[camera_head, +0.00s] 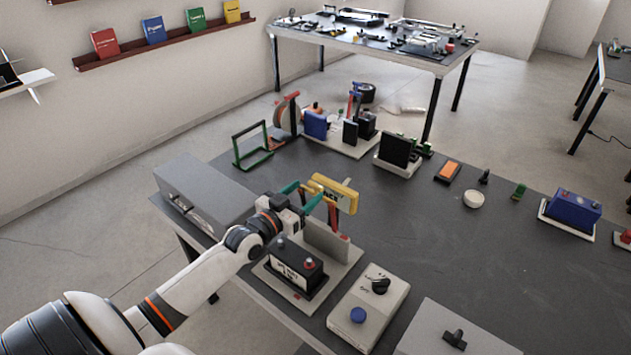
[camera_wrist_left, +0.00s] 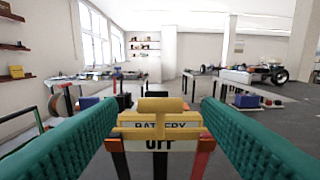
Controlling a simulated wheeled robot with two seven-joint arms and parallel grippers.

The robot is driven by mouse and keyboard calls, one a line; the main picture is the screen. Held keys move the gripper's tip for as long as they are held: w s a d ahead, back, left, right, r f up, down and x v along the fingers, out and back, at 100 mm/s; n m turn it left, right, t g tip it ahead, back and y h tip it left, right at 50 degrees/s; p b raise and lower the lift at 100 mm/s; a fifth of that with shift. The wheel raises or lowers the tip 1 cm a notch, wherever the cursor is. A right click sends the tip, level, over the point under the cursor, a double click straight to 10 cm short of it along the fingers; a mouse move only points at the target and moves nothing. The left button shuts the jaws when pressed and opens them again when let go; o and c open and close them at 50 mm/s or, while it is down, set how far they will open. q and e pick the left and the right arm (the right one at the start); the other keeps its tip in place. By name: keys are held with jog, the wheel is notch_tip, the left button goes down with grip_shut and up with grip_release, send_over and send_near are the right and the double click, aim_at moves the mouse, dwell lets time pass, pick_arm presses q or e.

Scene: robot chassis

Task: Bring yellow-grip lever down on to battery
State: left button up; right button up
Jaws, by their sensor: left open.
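The yellow-grip lever (camera_head: 338,193) stands upright on a light base beside a grey upright plate. In the left wrist view the yellow grip (camera_wrist_left: 157,107) is ahead, with a white label reading BATTERY OFF below it and a black and a red arm under that. My left gripper (camera_head: 308,196) has teal fingers. It is open, and in the wrist view the grip shows between the fingers with gaps on both sides. My right gripper is not in view.
A grey box (camera_head: 205,190) lies left of my left arm. A white switch box (camera_head: 368,308) with a blue button and black knob stands at the front. A green frame (camera_head: 252,145) stands behind. The table's middle right is mostly clear.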

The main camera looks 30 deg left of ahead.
aim_at(314, 185)
pick_arm(q)
jog(key=shift+w+d+p, duration=0.2)
jog(key=shift+w+p, duration=0.1)
jog(key=shift+w, duration=2.2)
jog(key=shift+c, duration=0.3)
